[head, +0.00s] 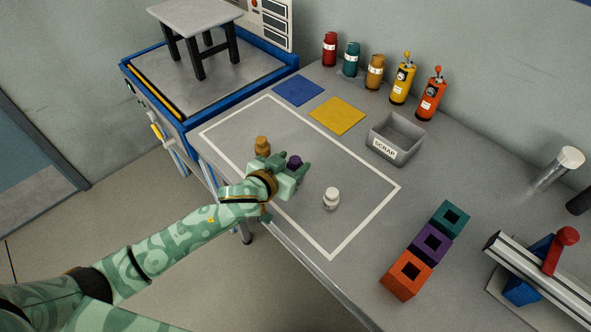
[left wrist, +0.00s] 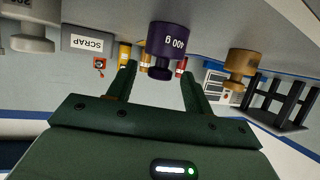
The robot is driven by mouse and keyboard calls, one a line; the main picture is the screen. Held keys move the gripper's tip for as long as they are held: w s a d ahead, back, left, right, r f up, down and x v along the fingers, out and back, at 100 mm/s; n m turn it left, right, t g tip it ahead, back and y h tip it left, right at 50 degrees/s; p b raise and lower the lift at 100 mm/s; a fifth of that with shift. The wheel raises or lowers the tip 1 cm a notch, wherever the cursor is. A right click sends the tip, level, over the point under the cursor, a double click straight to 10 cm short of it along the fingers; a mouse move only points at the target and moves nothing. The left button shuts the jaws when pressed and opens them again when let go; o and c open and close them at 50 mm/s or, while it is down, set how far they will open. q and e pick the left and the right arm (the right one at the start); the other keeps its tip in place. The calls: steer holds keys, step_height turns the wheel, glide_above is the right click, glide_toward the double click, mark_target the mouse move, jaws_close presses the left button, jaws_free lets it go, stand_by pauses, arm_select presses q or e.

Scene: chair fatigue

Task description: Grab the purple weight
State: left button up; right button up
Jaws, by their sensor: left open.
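The purple weight (head: 294,162) stands inside the white outline on the bench, mostly hidden behind my left gripper (head: 291,168) in the head view. In the left wrist view, which looks upside down, the purple weight (left wrist: 170,40) shows a "400 g" label and a narrower knob. My left gripper (left wrist: 158,72) is open, with one finger on each side of the knob in that picture. The weight seems just beyond or between the fingertips; I cannot tell whether they touch it. My right gripper is not in view.
A tan weight (head: 262,146) stands left of the gripper and a white weight (head: 331,198) right of it. The outlined area's right part is mostly clear.

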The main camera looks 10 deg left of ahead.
arm_select(q)
steer(key=shift+x, duration=1.2)
steer(key=shift+s, duration=0.15)
steer(key=shift+c, duration=0.9)
jaws_close()
